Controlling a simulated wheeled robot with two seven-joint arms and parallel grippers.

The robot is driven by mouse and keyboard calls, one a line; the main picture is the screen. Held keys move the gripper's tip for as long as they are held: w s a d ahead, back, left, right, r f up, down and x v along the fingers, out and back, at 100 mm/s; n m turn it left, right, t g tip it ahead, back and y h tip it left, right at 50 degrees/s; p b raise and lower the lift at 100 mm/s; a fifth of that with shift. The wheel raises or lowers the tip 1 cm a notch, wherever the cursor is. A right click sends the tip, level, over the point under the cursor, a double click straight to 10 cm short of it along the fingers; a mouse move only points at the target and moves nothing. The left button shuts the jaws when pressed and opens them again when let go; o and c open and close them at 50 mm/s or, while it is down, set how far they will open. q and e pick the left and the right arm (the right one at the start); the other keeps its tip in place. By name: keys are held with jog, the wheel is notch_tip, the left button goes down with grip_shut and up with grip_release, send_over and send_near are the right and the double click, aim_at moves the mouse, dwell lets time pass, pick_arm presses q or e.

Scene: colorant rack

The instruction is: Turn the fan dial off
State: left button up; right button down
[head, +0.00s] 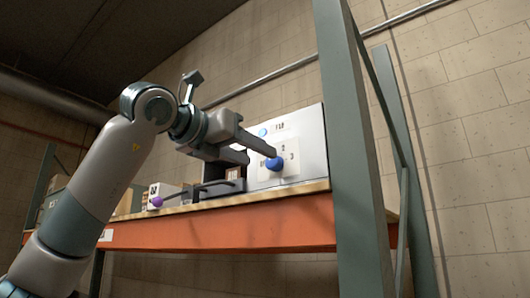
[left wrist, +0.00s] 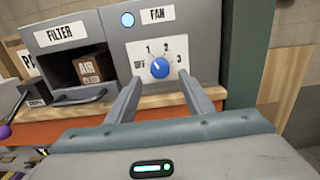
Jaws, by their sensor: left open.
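The fan dial is a round blue knob (head: 275,163) on a white panel marked OFF, 1, 2 and 3. It also shows in the left wrist view (left wrist: 160,68), where a small white mark on it appears to point up and left, towards 1. My left gripper (head: 259,155) is open and empty in front of the fan box. In the left wrist view its two fingers (left wrist: 160,80) stand apart, below and to either side of the dial, with nothing between them. I cannot tell whether a finger touches the panel. My right gripper is not in view.
The fan box (left wrist: 208,53) has a round blue light (left wrist: 127,19) beside its FAN label. A FILTER compartment (left wrist: 58,62) with a handled drawer holds a brown box (left wrist: 90,68). A purple knob (head: 157,202) is further left. A green rack post (head: 350,140) stands at right.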

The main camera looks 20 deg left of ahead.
aim_at(271, 162)
pick_arm(q)
jog(key=shift+p+x, duration=0.75)
jog(key=shift+x, duration=1.65)
jog(key=shift+c, duration=0.6)
jog(key=c, duration=0.9)
